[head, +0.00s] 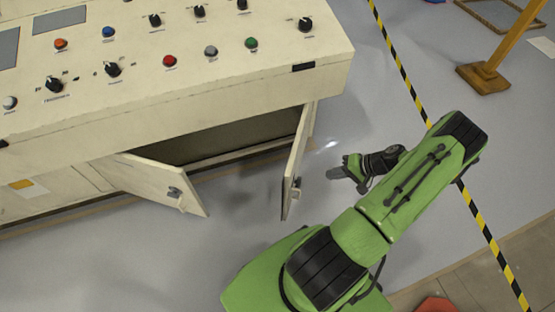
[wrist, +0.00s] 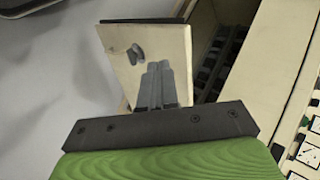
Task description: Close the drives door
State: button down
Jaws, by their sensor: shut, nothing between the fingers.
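A cream control console (head: 150,120) has a low cabinet with two doors standing open. The left door (head: 150,180) swings out toward the front, with a small dark latch. The right door (head: 296,160) stands out from the opening and shows nearly edge-on, with a small handle near its lower end. I cannot read which one is the drives door. My gripper (head: 333,173) is shut and empty, just right of the right door with a small gap seen from above. In the wrist view, the shut fingers (wrist: 157,68) overlap a cream door panel (wrist: 175,45) with a grey handle; contact cannot be told.
The cabinet's dark inside (head: 235,140) shows between the doors. Knobs and coloured buttons cover the console top. Grey floor (head: 240,200) lies clear around the doors. A yellow-black floor stripe (head: 405,75) and a wooden post base (head: 484,78) are at the right.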

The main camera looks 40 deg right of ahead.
jog(key=w+a+r+b+x, duration=0.1)
jog(key=r+b+x, duration=0.1)
jog(key=x, duration=1.1)
jog(key=shift+w+a+b, duration=0.15)
jog(key=shift+w+b, duration=0.05)
jog(key=shift+b, duration=0.45)
